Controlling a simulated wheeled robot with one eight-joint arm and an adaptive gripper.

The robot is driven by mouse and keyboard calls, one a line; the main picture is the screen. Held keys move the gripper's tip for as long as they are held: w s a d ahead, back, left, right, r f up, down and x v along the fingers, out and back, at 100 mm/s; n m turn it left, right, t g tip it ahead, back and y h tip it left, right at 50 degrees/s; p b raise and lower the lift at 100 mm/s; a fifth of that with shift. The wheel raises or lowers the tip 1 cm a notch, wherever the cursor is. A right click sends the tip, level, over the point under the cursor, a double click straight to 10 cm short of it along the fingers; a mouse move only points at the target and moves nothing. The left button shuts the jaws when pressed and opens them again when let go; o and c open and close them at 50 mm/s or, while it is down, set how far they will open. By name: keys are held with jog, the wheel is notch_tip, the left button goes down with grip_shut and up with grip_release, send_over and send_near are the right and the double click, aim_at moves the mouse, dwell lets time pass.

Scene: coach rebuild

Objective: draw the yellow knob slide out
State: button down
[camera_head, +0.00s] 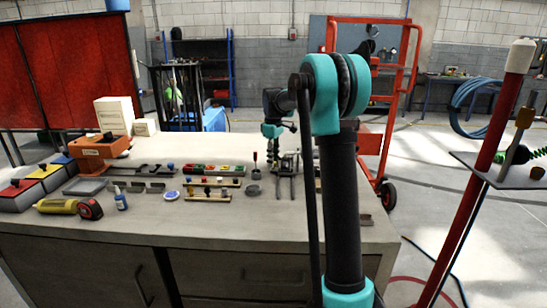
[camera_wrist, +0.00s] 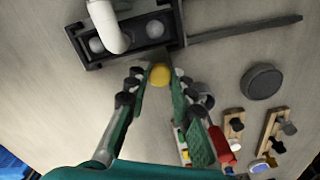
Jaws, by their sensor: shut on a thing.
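The yellow knob (camera_wrist: 160,75) shows in the wrist view as a small round ball at the tip of my gripper (camera_wrist: 158,82). My fingers are closed on it from both sides. Just beyond it lies a dark frame (camera_wrist: 125,35) with round grey parts in it and a white curved piece over it. A long dark bar (camera_wrist: 245,29) runs off to the right from this frame. In the head view my gripper (camera_head: 274,145) points down over the right part of the bench, and the knob cannot be made out there.
In the wrist view a dark round puck (camera_wrist: 262,82) and wooden strips with pegs (camera_wrist: 271,128) lie to the right.

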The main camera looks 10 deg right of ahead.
jog(key=s+a, duration=0.1)
jog(key=s, duration=0.3)
jog(key=s+a, duration=0.1)
jog(key=s, duration=0.4)
jog(key=s+a, duration=0.1)
jog(key=s, duration=0.4)
jog(key=shift+s, duration=0.35)
jog(key=c, duration=1.3)
grip_release()
notch_tip(320, 180, up, 12)
